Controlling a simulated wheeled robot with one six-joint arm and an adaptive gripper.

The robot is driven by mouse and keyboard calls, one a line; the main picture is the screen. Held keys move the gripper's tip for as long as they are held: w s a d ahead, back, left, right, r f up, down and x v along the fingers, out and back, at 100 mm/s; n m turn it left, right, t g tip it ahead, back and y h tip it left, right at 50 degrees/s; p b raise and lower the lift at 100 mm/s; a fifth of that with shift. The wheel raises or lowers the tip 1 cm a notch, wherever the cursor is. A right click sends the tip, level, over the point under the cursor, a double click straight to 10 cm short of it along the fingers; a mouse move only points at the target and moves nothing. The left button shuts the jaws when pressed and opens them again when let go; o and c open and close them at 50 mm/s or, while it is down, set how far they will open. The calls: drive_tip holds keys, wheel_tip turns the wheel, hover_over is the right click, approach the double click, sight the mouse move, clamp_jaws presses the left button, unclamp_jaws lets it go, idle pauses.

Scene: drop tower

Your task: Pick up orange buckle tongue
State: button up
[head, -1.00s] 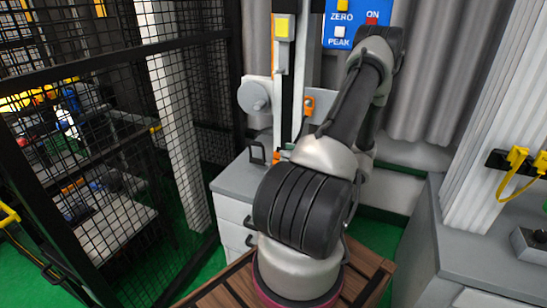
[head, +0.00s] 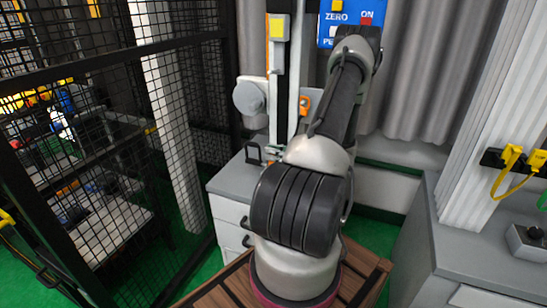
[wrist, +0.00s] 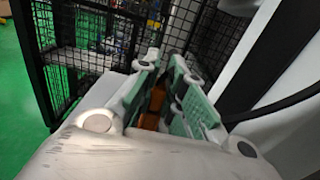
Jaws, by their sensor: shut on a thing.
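My gripper (wrist: 163,76) shows in the wrist view with its green-padded fingers closed around an orange piece, which I take to be the orange buckle tongue (wrist: 153,112). Only a narrow part of the orange piece shows between the pads; the fingers hide the rest. In the head view my arm hides most of the gripper, so the grip cannot be judged there.
A post with a yellow-marked box (head: 278,27) and an orange part (head: 304,104) stands behind my arm. A grey-topped cabinet (head: 232,178) is below it. A black mesh fence (head: 100,130) stands left. A grey counter (head: 490,235) is at right.

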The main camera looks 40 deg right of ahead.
drive_tip(key=shift+r, duration=0.55)
wheel_tip(320, 180, up, 2)
drive_tip(key=shift+r, duration=0.15)
drive_tip(key=shift+s+d+r, duration=0.1)
drive_tip(key=shift+s+d, duration=0.15)
drive_tip(key=shift+s, duration=0.3)
drive_tip(key=v, duration=1.6)
drive_tip(key=shift+n+y, duration=0.3)
drive_tip(key=shift+y, duration=0.3)
drive_tip(key=x, duration=1.7)
drive_tip(key=shift+r, duration=0.1)
drive_tip(key=shift+w+d+h, duration=0.3)
drive_tip(key=shift+d+h, duration=0.05)
drive_tip(key=shift+h, duration=0.25)
drive_tip(key=shift+f, duration=2.1)
